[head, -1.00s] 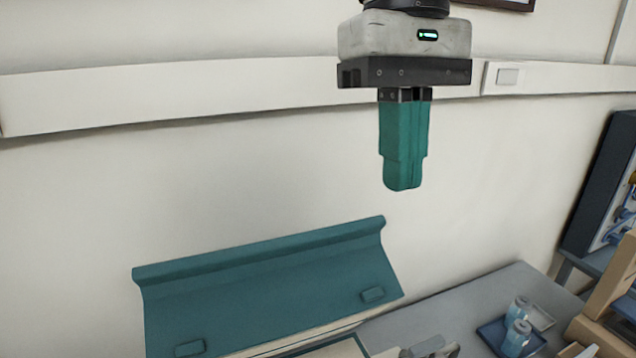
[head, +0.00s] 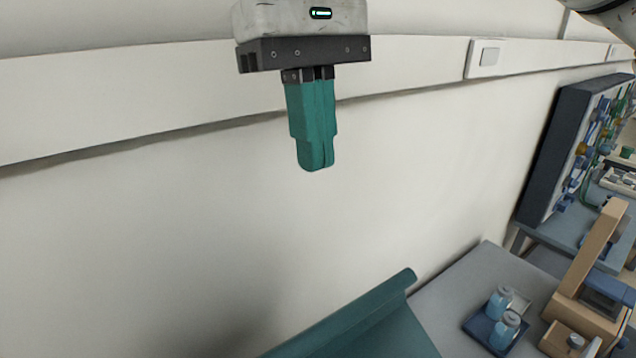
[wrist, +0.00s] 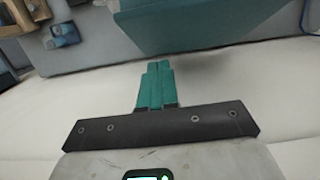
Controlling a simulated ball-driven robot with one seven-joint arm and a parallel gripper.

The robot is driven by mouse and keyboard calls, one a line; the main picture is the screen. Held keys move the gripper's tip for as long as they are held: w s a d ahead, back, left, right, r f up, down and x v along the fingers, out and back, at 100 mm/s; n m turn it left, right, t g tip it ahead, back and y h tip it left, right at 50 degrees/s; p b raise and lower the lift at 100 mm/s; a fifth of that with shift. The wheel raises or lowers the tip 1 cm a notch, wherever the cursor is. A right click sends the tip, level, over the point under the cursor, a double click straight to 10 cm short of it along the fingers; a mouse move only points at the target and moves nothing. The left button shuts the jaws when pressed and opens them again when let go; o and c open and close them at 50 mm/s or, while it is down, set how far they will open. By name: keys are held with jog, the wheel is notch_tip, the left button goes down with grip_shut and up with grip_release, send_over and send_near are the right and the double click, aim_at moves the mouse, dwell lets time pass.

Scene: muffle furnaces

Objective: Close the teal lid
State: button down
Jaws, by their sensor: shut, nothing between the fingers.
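The teal lid (head: 375,325) stands raised at the bottom of the head view, tilted up in front of the wall. Only its upper right part shows there; the rest is cut off by the frame. A broad teal panel in the wrist view, at the top, looks like the same lid (wrist: 190,25). My gripper (head: 316,168) has teal fingers pressed together and pointing down, with nothing between them. It is above and to the left of the lid's visible top corner in the head view, apart from it. The fingers also show in the wrist view (wrist: 157,65).
A grey table (head: 450,300) lies right of the lid. A blue tray (head: 480,330) with blue-capped bottles (head: 500,302) stands on it. A wooden frame (head: 590,265) and a dark pegboard (head: 570,150) are further right. The pale wall (head: 180,230) rises behind my gripper.

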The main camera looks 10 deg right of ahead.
jog(key=s+f+b, duration=0.1)
jog(key=f, duration=0.2)
jog(key=s+d+f+b, duration=0.1)
jog(key=f+b, duration=0.1)
jog(key=f, duration=0.2)
jog(key=s+f+b, duration=0.1)
jog(key=f+b, duration=0.1)
jog(key=f, duration=0.1)
jog(key=shift+d+f, duration=0.15)
jog(key=shift+f, duration=0.1)
jog(key=shift+s+d+f+b, duration=0.15)
jog(key=shift+s+b, duration=0.25)
jog(key=shift+s+d+f+b, duration=0.1)
jog(key=shift+s+d+b, duration=0.05)
jog(key=shift+s+b, duration=0.25)
